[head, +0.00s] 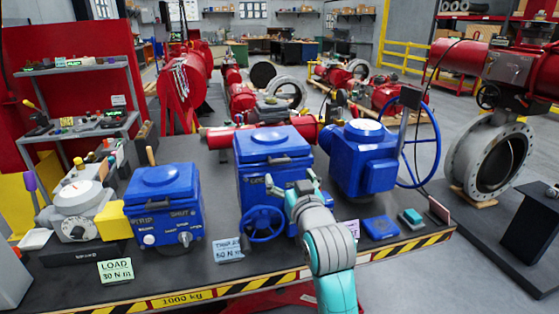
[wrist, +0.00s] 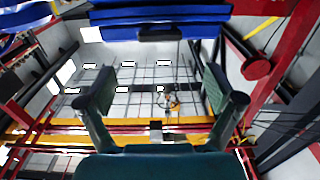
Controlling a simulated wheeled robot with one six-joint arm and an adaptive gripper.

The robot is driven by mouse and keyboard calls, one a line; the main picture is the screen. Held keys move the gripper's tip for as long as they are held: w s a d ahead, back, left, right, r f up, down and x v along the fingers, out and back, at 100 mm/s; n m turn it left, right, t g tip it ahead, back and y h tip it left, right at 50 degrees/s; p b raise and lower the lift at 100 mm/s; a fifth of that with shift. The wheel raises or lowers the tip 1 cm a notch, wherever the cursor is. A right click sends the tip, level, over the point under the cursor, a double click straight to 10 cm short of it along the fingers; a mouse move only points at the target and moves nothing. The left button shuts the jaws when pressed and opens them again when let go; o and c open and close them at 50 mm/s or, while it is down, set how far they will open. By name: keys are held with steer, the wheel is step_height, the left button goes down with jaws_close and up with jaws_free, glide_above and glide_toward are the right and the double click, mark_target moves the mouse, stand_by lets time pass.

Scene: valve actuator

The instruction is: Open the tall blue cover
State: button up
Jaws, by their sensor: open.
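The tall blue cover (head: 272,143) is the lid of the tall blue box (head: 262,180) in the middle of the bench. It looks closed and flat on the box. My gripper (head: 291,180) is in front of the box's upper front face, below the lid's front edge, fingers pointing up. Its fingers are apart with nothing between them. In the wrist view my gripper (wrist: 160,88) is open, and a blue edge (wrist: 160,14) with a dark tab (wrist: 160,34) crosses the top. I cannot tell whether the fingers touch the box. My arm hides the box's lower right front.
A blue handwheel (head: 263,224) sits low at the box's front. A shorter blue box (head: 164,190) stands left. A blue actuator (head: 362,155) with a large handwheel (head: 432,145) stands right. Small blocks and note cards lie along the striped bench edge (head: 210,293).

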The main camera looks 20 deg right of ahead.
mark_target(280, 161)
steer(key=w, duration=1)
